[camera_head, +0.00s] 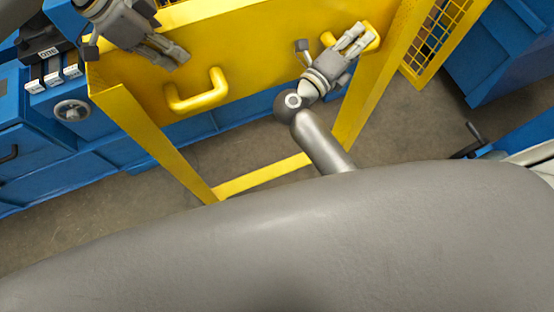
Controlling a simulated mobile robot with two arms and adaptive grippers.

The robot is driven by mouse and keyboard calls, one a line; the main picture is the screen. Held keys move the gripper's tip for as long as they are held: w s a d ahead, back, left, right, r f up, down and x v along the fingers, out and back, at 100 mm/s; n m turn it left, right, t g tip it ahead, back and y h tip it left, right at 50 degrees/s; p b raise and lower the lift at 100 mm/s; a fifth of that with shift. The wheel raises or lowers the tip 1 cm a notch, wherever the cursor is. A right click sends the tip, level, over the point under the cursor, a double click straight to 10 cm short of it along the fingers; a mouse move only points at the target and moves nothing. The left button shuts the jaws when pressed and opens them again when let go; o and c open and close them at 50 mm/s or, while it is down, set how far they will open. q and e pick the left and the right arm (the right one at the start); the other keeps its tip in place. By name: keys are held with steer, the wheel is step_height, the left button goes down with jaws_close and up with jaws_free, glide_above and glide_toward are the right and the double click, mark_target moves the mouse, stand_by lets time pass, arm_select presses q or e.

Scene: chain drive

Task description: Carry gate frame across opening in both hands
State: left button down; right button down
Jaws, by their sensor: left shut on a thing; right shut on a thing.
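The yellow gate frame (262,176) fills the upper middle of the head view, with a solid panel, two side posts and a bottom bar. Its left handle (198,93) shows bare on the panel. My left gripper (180,56) is at the upper left in front of the panel, its fingers up and left of that handle. It is shut on the frame, but its exact contact is hard to make out. My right gripper (362,36) is shut on the right handle (371,27) of the frame. The frame's top is cut off by the picture edge.
A blue machine (30,150) with a handwheel (72,110) stands behind at the left. A yellow mesh panel (432,45) and a blue cabinet (500,50) are at the upper right. Bare brown floor (420,125) shows right of the frame. My own grey body covers the bottom.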

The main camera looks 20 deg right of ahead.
mark_target(178, 71)
arm_select(q)
steer(key=shift+w+d+r, duration=0.1)
steer(key=shift+d+r, duration=0.05)
steer(key=shift+r, duration=0.15)
arm_select(e)
steer(key=shift+w+d+r, duration=0.1)
steer(key=shift+r, duration=0.25)
